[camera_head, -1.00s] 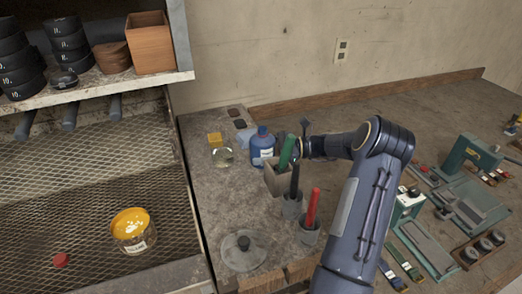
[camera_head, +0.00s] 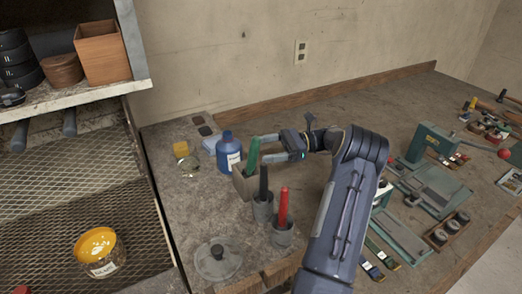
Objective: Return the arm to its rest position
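My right arm comes in from the bottom right, and its gripper (camera_head: 272,148) is above the bench. Its two fingers point left and are apart, with nothing seen between them. A green handle (camera_head: 253,153) stands upright in a beige block-shaped holder (camera_head: 243,184), just left of the fingertips. A small gap seems to separate them, but I cannot tell the depth. My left gripper is out of view.
A blue bottle (camera_head: 228,153) stands behind the holder. A black handle (camera_head: 263,183) and a red handle (camera_head: 283,206) stand in grey cups in front. A lidded grey dish (camera_head: 217,261) is nearer. Green machines (camera_head: 430,143) and small tools lie to the right.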

